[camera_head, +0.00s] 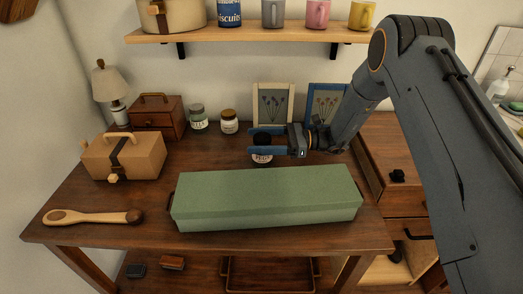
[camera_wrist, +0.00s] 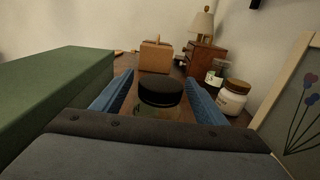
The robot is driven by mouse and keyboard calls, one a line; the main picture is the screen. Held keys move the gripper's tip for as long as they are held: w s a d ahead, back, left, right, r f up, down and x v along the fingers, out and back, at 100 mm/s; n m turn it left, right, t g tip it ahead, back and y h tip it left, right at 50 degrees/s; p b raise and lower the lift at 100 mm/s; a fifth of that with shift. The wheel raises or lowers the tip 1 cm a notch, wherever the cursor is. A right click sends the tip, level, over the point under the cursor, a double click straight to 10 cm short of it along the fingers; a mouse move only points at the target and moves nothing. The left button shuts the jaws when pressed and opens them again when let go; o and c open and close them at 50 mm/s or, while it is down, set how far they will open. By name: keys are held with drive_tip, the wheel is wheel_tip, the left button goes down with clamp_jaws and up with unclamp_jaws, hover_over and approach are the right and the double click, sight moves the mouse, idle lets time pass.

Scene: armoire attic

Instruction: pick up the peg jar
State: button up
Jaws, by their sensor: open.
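A small jar with a black lid (camera_head: 262,157) stands on the wooden table behind the green box. Its label is too small to read, so I cannot confirm that it is the peg jar. My gripper (camera_head: 254,142) reaches in from the right with its blue fingers open, one on each side of this jar. In the wrist view the black-lidded jar (camera_wrist: 160,92) sits between the two fingers, with its lower part hidden by my gripper body. A gap shows beside the lid on both sides.
A long green box (camera_head: 265,197) lies just in front of the jar. A green-lidded jar (camera_head: 199,119) and a brown-lidded jar (camera_head: 229,122) stand to the left. Two framed flower pictures (camera_head: 272,104) lean close behind. A shelf (camera_head: 240,35) hangs above.

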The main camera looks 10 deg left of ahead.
drive_tip(key=x, duration=0.2)
drive_tip(key=shift+a, duration=0.35)
drive_tip(key=c, duration=1.1)
drive_tip(key=shift+c, duration=0.9)
drive_tip(key=shift+r, duration=0.15)
